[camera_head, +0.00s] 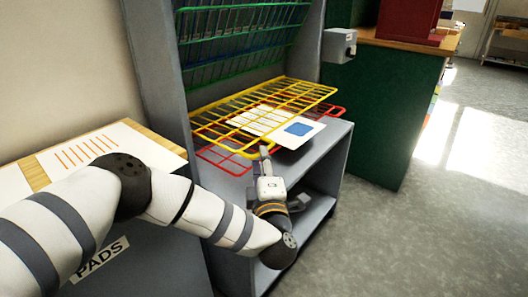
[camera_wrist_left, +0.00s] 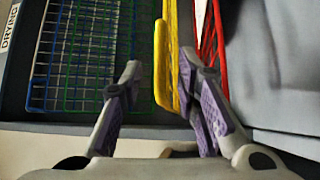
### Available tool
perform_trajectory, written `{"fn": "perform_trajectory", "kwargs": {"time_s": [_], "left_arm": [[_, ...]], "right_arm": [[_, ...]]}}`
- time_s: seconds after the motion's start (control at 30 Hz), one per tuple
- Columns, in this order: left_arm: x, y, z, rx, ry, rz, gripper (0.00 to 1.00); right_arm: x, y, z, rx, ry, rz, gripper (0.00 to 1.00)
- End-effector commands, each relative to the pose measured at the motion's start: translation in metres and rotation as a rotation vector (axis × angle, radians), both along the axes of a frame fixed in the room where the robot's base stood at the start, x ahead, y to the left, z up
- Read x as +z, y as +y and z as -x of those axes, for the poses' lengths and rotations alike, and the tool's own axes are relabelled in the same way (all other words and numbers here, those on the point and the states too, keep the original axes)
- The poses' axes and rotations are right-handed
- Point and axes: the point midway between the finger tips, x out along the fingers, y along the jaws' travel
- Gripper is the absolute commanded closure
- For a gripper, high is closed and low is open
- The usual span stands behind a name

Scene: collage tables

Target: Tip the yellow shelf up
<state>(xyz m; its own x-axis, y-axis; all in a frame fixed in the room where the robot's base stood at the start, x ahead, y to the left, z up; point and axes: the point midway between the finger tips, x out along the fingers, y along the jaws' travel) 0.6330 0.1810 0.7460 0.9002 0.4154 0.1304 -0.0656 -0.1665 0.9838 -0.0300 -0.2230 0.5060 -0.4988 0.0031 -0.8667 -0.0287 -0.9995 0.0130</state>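The yellow shelf (camera_head: 310,91) is a wire rack lying about level in the grey drying frame. My left gripper (camera_head: 265,152) is at its front edge near the near corner. In the left wrist view my left gripper (camera_wrist_left: 160,64) has its fingers apart, with the yellow shelf's edge (camera_wrist_left: 161,70) between them, nearer the right finger. Whether a finger touches it I cannot tell. My right gripper is not in view.
The red wire shelf (camera_head: 223,160) lies just below, under a white card with a blue square (camera_head: 299,129). Green and blue racks (camera_head: 240,68) stand tipped up above. A table with a striped sheet (camera_head: 88,150) is at left. Open floor (camera_head: 430,230) lies right.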

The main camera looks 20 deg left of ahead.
Motion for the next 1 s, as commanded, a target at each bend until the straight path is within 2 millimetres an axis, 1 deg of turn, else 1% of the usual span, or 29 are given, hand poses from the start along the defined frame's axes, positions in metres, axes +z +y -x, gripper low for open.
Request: {"fn": "perform_trajectory", "kwargs": {"time_s": [0.03, 0.1, 0.2, 0.3, 0.5, 0.53, 0.57, 0.6, 0.63, 0.67, 0.9, 1.0], "left_arm": [[0.000, 0.005, -0.009, 0.003, -0.001, 0.000, 0.70], [0.002, 0.009, -0.020, 0.001, 0.000, 0.000, 0.70], [0.003, 0.014, -0.031, -0.001, 0.001, -0.001, 0.70], [0.004, 0.016, -0.036, -0.002, 0.002, -0.001, 0.70], [0.005, 0.016, -0.036, -0.004, 0.002, -0.001, 0.70], [0.005, 0.016, -0.036, -0.004, 0.002, -0.001, 0.73], [0.005, 0.016, -0.036, -0.004, 0.002, -0.001, 0.79], [0.005, 0.016, -0.036, -0.004, 0.002, -0.001, 0.89], [0.005, 0.016, -0.036, -0.004, 0.002, -0.001, 0.95], [0.005, 0.016, -0.036, -0.004, 0.002, -0.001, 1.00], [0.005, 0.015, -0.036, -0.004, 0.002, 0.000, 1.00], [0.009, 0.015, -0.036, -0.004, 0.003, 0.007, 1.00]], "right_arm": [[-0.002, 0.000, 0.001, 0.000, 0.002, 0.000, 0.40], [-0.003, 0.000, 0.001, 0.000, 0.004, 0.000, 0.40], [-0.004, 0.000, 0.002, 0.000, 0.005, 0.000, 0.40], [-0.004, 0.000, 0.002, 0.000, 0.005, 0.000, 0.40], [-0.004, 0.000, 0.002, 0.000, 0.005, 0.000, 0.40], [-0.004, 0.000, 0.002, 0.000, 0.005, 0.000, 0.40], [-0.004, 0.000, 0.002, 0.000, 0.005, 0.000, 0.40], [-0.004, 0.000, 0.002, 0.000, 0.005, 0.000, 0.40], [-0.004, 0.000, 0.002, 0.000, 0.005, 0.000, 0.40], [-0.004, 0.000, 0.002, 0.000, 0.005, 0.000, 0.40], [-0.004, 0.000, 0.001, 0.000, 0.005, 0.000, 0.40], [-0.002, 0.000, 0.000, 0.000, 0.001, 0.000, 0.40]]}}
